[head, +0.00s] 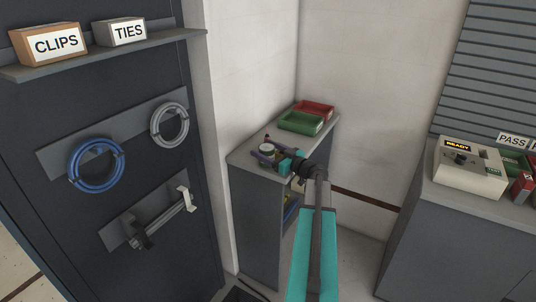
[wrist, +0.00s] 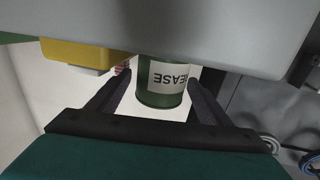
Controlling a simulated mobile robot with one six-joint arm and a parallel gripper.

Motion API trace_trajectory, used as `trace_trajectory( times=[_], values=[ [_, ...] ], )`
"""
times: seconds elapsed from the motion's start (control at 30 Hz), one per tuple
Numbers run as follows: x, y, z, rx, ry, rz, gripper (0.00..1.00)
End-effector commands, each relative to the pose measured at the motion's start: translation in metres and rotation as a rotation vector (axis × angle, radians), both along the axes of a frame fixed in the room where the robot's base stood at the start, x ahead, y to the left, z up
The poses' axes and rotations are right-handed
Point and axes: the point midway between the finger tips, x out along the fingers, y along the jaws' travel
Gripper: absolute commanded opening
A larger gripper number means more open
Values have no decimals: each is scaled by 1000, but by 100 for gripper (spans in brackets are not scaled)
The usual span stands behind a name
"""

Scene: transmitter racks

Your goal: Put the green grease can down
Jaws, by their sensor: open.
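The green grease can (wrist: 165,85) has a white label and sits between the two spread fingers of my gripper (wrist: 158,95) in the wrist view. Its lettering shows upside down there, and a grey slab cuts off part of the can. Small gaps show between the can and the fingers. In the head view, my gripper (head: 266,154) is over the top of the grey cabinet (head: 243,158), with the can's pale round top (head: 267,148) between its fingers. The can's base and its contact with the cabinet are hidden.
A green tray (head: 300,122) and a red tray (head: 315,108) lie behind my gripper on the cabinet top. Walls stand behind it. A dark rack (head: 60,170) with coiled cables is at left; a counter with a READY box (head: 468,168) is at right.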

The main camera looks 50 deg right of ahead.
Motion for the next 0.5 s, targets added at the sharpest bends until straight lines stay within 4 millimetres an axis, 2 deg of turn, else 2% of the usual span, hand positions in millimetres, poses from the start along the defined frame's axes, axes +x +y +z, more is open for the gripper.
trace_trajectory(
  times=[0.37, 0.5],
  values=[
    [0, 0, 0, 0, 0, 1, 72],
    [0, 1, 0, 0, 0, 1, 52]
  ],
)
